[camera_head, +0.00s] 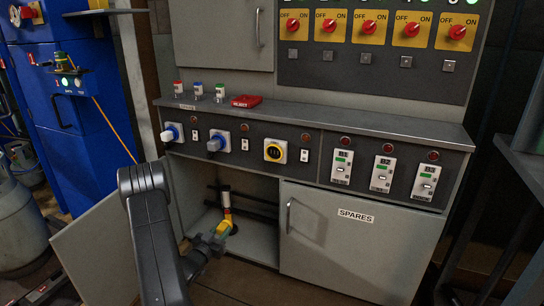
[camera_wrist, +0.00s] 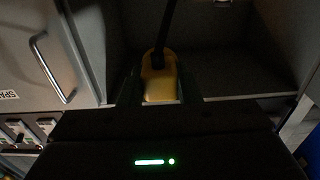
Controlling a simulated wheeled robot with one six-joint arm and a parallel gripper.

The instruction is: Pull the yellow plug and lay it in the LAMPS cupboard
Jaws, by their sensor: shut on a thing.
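The yellow plug (camera_head: 224,228) is between the jaws of my gripper (camera_head: 217,237), at the opening of the open cupboard (camera_head: 262,240) under the panel. In the wrist view the yellow plug (camera_wrist: 159,84) sits between the fingers of my gripper (camera_wrist: 160,98), with a black cable rising from it. I cannot tell whether the plug touches the cupboard floor. The open cupboard door (camera_head: 95,250) swings out at the left; no LAMPS label is readable.
The shut SPARES door (camera_head: 350,245) with its handle is to the right of the opening. A red block (camera_head: 246,101) lies on the ledge.

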